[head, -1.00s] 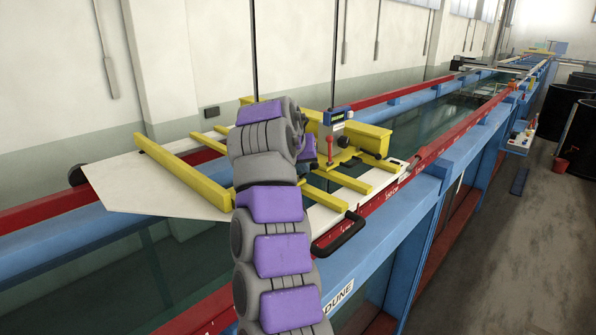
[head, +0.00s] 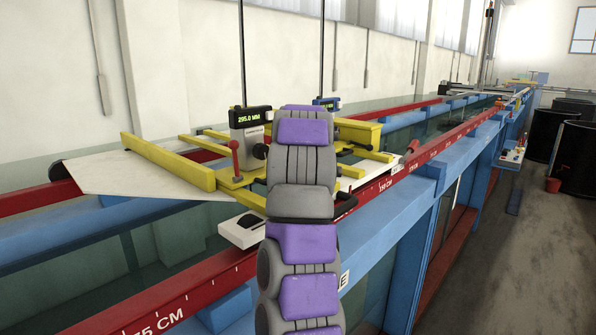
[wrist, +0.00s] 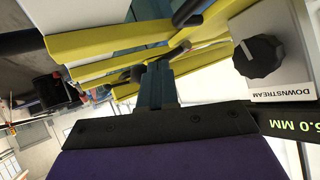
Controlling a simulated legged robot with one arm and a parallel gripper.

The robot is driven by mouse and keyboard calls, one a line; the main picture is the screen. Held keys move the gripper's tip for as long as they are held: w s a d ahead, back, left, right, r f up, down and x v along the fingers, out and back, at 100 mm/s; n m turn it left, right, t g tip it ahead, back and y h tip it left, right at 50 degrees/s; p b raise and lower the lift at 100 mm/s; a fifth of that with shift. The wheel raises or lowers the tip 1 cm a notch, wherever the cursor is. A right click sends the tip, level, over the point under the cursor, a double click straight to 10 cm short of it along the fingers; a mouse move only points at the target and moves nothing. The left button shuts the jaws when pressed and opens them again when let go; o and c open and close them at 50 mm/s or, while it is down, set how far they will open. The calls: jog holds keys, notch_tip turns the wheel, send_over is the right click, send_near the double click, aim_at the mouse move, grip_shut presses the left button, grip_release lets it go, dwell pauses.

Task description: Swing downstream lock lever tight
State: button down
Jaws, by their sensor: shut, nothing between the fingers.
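My gripper (wrist: 158,72) shows in the wrist view with its dark fingers together and nothing between them. My own arm hides it in the head view. A downstream plate (wrist: 285,80) with a black knob (wrist: 259,56) sits to the right of the fingers, apart from them. In the head view a grey gauge (head: 246,127) reads 285.0 MM, with a black knob (head: 261,151) on its side. A red-topped lever (head: 235,147) stands upright at its left; I cannot tell if it is tight. No red lever is clear in the wrist view.
A yellow carriage frame (head: 165,160) spans the flume's red rails (head: 195,285). A blue gauge (head: 326,103) stands farther back.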

jog(key=shift+s+f+b, duration=0.1)
jog(key=shift+f+b, duration=0.2)
jog(key=shift+b, duration=0.3)
jog(key=b, duration=0.1)
jog(key=f+b, duration=0.1)
jog(key=b, duration=0.1)
jog(key=shift+s+d+f, duration=0.1)
jog(key=shift+d+f, duration=0.05)
jog(key=shift+d, duration=0.1)
jog(key=shift+f+b, duration=0.3)
jog(key=shift+b, duration=0.25)
jog(key=shift+r, duration=0.1)
jog(key=shift+w+a+r+p, duration=0.25)
jog(key=shift+w+a+p, duration=0.1)
jog(key=shift+p, duration=0.4)
